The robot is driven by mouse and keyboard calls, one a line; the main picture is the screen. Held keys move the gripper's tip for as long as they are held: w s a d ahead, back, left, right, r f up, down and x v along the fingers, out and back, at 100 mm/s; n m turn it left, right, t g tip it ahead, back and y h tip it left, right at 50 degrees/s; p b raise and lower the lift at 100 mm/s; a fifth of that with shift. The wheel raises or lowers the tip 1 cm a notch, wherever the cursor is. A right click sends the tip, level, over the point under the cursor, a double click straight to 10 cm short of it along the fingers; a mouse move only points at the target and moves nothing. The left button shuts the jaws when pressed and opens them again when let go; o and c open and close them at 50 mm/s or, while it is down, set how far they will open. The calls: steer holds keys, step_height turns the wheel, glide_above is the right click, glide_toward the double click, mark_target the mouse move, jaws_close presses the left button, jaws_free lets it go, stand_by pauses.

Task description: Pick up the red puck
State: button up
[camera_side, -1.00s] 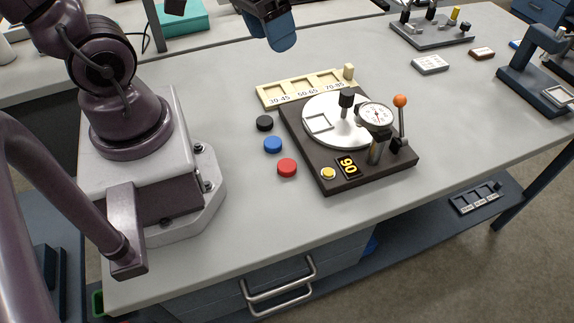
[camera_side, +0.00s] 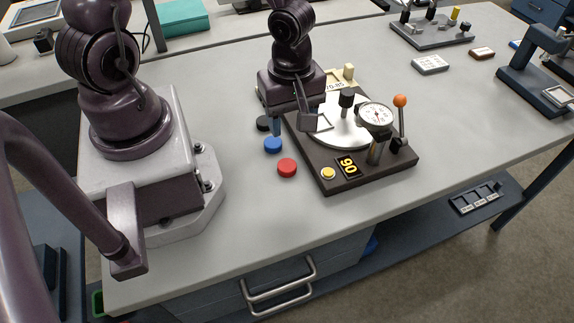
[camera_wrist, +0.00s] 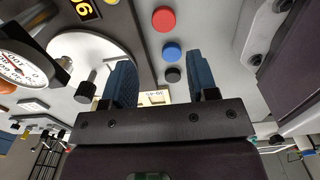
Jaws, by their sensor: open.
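The red puck (camera_side: 287,168) lies flat on the grey bench, in front of the blue puck (camera_side: 273,145) and left of the dark tester base. In the wrist view the red puck (camera_wrist: 163,19) is at the top, between the lines of my fingers and beyond their tips. My gripper (camera_wrist: 162,70) is open, its two blue fingers apart with nothing held. In the side view my gripper (camera_side: 289,125) hangs low, behind and above the red puck, near the blue puck. The black puck (camera_side: 263,124) is partly hidden by it.
The tester base (camera_side: 340,180) with white disc, dial gauge (camera_side: 375,116) and orange-knobbed lever (camera_side: 400,101) stands close to the right. A cream labelled tray (camera_side: 336,82) is behind, partly hidden by my arm. The bench in front of the red puck is clear.

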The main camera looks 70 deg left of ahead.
glide_above(288, 167)
steer(key=f, duration=0.7)
steer(key=shift+w+d+f, duration=0.1)
steer(key=shift+d+f, duration=0.05)
steer(key=shift+d, duration=0.1)
steer(key=shift+a+f, duration=0.15)
steer(key=shift+f, duration=1.25)
steer(key=shift+s+a+f, duration=0.2)
steer(key=shift+f, duration=0.55)
steer(key=shift+w+d+f, duration=0.1)
steer(key=shift+f, duration=0.55)
steer(key=shift+c, duration=0.4)
steer(key=c, duration=0.6)
